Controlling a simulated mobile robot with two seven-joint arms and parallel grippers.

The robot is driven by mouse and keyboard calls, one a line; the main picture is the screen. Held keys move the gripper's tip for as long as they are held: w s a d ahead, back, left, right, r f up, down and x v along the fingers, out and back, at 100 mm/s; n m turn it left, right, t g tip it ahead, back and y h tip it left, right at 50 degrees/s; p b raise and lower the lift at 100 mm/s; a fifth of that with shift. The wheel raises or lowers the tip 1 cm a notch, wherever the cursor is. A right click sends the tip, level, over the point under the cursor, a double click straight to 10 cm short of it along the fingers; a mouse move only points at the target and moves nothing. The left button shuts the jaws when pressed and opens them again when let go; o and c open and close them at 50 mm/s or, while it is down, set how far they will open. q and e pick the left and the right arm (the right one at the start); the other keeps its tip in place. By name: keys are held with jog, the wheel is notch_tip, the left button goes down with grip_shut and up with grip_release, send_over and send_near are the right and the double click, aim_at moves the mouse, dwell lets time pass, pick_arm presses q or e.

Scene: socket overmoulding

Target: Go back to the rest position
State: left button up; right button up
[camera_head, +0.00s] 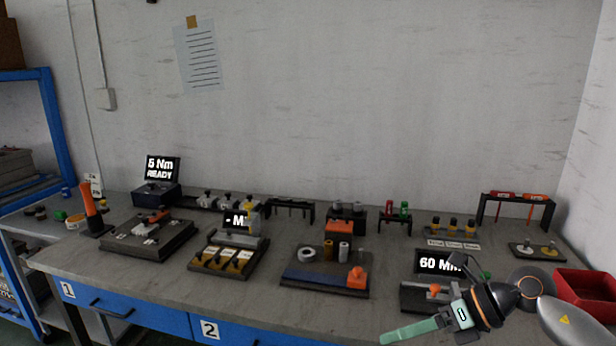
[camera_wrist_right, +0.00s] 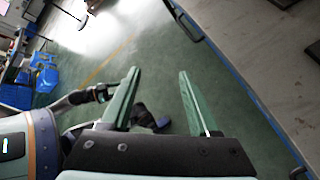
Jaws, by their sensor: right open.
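My right gripper (camera_head: 392,335) is low in the right part of the head view, in front of the bench's front edge. One green finger shows clearly there, pointing left. In the right wrist view the right gripper (camera_wrist_right: 158,73) has its two green fingers wide apart, with nothing between them. The green floor (camera_wrist_right: 160,45) shows below and beyond the fingers. My left gripper does not show in the head view.
The grey bench (camera_head: 215,300) carries several fixtures. A display unit reading "60" (camera_head: 437,263) and a red bin (camera_head: 588,293) stand near my right arm. The bench's blue edge (camera_wrist_right: 230,70) runs right of the fingers. Blue items (camera_wrist_right: 45,75) sit at left.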

jog(key=s+a+r+m+t+y+p, duration=0.3)
jog(key=a+m+t+y, duration=0.35)
jog(key=a+m, duration=0.35)
jog(key=s+d+f+m+t+h+p, duration=0.1)
jog(key=d+f+m+t+h, duration=0.35)
jog(key=m, duration=0.55)
jog(key=s+d+f+m+t+h+p, duration=0.1)
jog(key=d+f+m+t+h, duration=0.2)
jog(key=f+m+h, duration=0.5)
pick_arm(q)
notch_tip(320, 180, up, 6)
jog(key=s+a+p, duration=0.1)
jog(key=p, duration=0.1)
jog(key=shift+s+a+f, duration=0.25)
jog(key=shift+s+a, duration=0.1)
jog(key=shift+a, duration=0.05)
pick_arm(e)
jog(key=s+d+f+m+g+h, duration=0.2)
jog(key=s+f+m+g, duration=0.5)
jog(key=s+f+m, duration=0.5)
jog(key=s+d+f, duration=0.1)
jog(key=s, duration=0.3)
jog(key=shift+s+f, duration=0.25)
jog(key=shift+f, duration=0.15)
